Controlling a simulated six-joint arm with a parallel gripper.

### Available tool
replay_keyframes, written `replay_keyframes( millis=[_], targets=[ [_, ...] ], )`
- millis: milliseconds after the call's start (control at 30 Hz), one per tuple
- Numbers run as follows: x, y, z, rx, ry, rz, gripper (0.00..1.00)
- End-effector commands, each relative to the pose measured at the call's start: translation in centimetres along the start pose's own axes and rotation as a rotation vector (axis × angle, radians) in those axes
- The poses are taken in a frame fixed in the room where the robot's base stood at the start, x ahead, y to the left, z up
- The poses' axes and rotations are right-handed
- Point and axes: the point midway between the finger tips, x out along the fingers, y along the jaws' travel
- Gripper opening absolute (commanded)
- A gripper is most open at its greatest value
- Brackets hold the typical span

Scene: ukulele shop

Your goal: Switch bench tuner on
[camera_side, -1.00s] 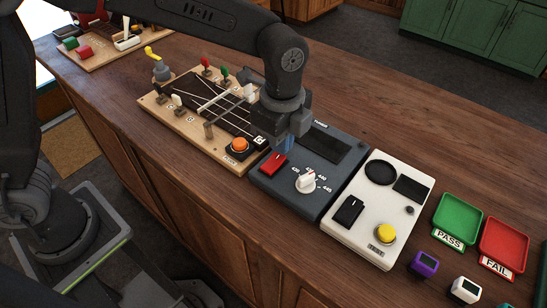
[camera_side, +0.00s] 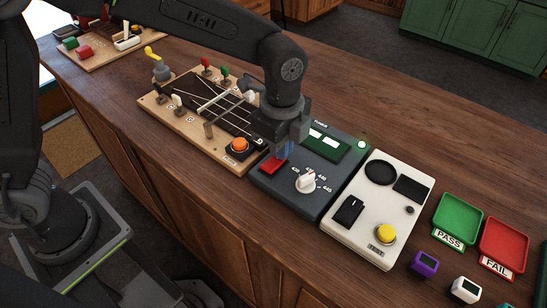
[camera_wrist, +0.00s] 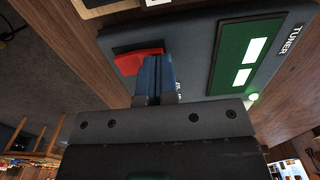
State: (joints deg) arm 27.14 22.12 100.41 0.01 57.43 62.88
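The bench tuner (camera_side: 322,205) is a dark blue-grey box on the bench. Its display (camera_side: 327,144) is lit green with pale blocks, and a green lamp (camera_side: 361,145) glows at its corner. Both also show lit in the wrist view, the display (camera_wrist: 245,57) and the lamp (camera_wrist: 253,97). The red rocker switch (camera_side: 269,166) is at the tuner's near left; it shows red in the wrist view (camera_wrist: 133,61). My gripper (camera_side: 284,150) has its blue fingers together with nothing seen between them. Their tips are at the switch and hide part of it; contact is hard to tell.
A white knob (camera_side: 306,183) stands close to the switch. A wooden fretboard fixture (camera_side: 190,140) with an orange button is left of the tuner. A white device (camera_side: 350,238) with a yellow button is right. Green (camera_side: 458,211) and red trays (camera_side: 505,240) lie beyond.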

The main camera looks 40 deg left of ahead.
Motion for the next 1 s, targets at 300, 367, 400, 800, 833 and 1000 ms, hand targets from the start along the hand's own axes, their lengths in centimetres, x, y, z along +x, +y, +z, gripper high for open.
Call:
replay_keyframes(
  millis=[300, 367, 400, 800, 833, 1000],
  targets=[
    [-0.6, 0.0, 0.0, 0.000, 0.000, 0.000, 0.00],
    [-1.1, 0.0, 0.0, 0.000, 0.001, -0.001, 0.00],
    [-1.4, -0.1, 0.0, 0.000, 0.001, -0.002, 0.00],
    [-4.5, 0.0, 0.0, 0.000, 0.001, -0.001, 0.00],
    [-4.7, 0.0, 0.0, 0.000, 0.001, -0.002, 0.00],
    [-6.0, 0.0, 0.0, 0.000, 0.000, -0.001, 0.00]
  ],
)
